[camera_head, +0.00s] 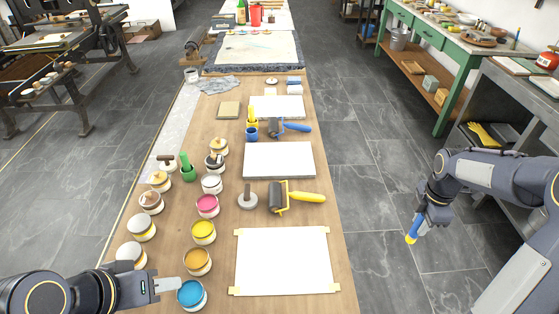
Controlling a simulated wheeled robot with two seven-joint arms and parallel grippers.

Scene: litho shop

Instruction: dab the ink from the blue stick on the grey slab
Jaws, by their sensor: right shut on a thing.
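My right gripper (424,221) is shut on a blue stick (415,228) with a yellow lower end. It holds the stick tilted over the floor, right of the table and apart from it. A pale grey slab (279,160) lies flat near the middle of the table, left of and beyond the stick. A smaller similar slab (277,107) lies behind it. My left gripper (166,285) is low at the table's front left, beside an open can of blue ink (191,293). Its finger gap is not clear.
Several ink cans stand along the table's left side. A roller with a yellow handle (292,197) lies before the slab, and a blue-handled roller (287,127) behind it. White taped paper (284,262) covers the front. A green bench (440,45) stands at the right.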

